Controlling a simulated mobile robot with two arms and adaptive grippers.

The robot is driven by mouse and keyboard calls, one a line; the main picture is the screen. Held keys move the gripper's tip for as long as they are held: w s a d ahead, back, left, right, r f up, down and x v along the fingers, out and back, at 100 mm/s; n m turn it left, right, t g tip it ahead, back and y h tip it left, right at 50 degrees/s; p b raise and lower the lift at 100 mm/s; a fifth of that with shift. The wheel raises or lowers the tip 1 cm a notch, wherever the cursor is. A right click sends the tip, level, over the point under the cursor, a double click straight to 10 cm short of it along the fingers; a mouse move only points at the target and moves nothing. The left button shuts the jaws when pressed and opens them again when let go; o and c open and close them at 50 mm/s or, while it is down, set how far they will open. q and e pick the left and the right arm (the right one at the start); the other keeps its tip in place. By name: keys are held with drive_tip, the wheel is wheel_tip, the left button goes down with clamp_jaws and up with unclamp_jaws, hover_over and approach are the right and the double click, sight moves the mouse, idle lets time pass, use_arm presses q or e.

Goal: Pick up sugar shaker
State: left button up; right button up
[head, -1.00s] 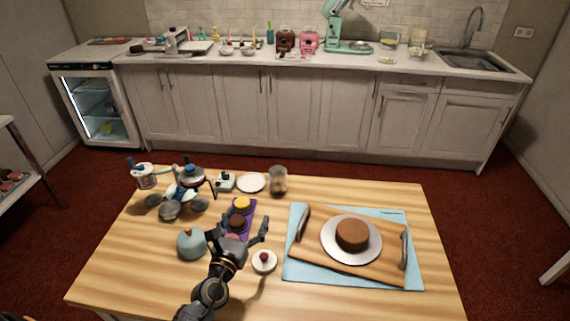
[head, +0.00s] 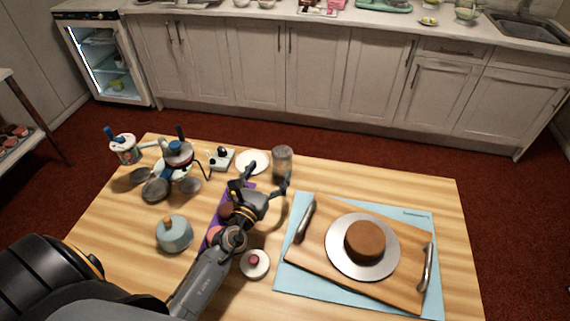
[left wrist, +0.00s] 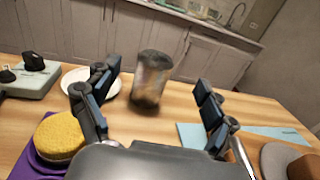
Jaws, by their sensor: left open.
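The sugar shaker looks to be the clear jar with brownish contents and a grey top (head: 282,162), upright near the table's far edge. It also shows in the left wrist view (left wrist: 153,80), straight ahead. My left gripper (head: 267,176) is open and empty, just in front of the jar and pointing at it. In the left wrist view the jar stands beyond the spread fingertips (left wrist: 158,76), apart from both fingers as far as I can tell. My right gripper is not in view.
A white plate (head: 262,157) stands close left of the jar. A purple mat (head: 208,224) with small cakes lies under my left arm. A blue mat (head: 423,233) holds a wooden board (head: 305,250) with a cake on a plate. The table right of the jar is clear.

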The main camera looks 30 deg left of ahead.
sight(278, 165)
use_arm(q)
drive_tip(key=f+b, duration=0.1)
drive_tip(key=f, duration=0.1)
drive_tip(key=f+b, duration=0.2)
drive_tip(key=shift+w+f, duration=0.2)
drive_tip(key=shift+f, duration=0.1)
drive_tip(key=shift+b, duration=0.3)
drive_tip(key=shift+w, duration=0.35)
drive_tip(key=w, duration=0.4)
drive_tip(key=w+a, duration=0.1)
drive_tip(key=w, duration=0.1)
drive_tip(key=shift+w+r+p, duration=0.1)
drive_tip(key=shift+w+p, duration=0.3)
drive_tip(key=shift+d, duration=0.1)
drive_tip(key=c, duration=1.3)
drive_tip(key=shift+c, duration=0.8)
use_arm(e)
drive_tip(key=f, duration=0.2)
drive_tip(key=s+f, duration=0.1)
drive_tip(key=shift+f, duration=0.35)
use_arm(q)
drive_tip(key=shift+r, duration=0.15)
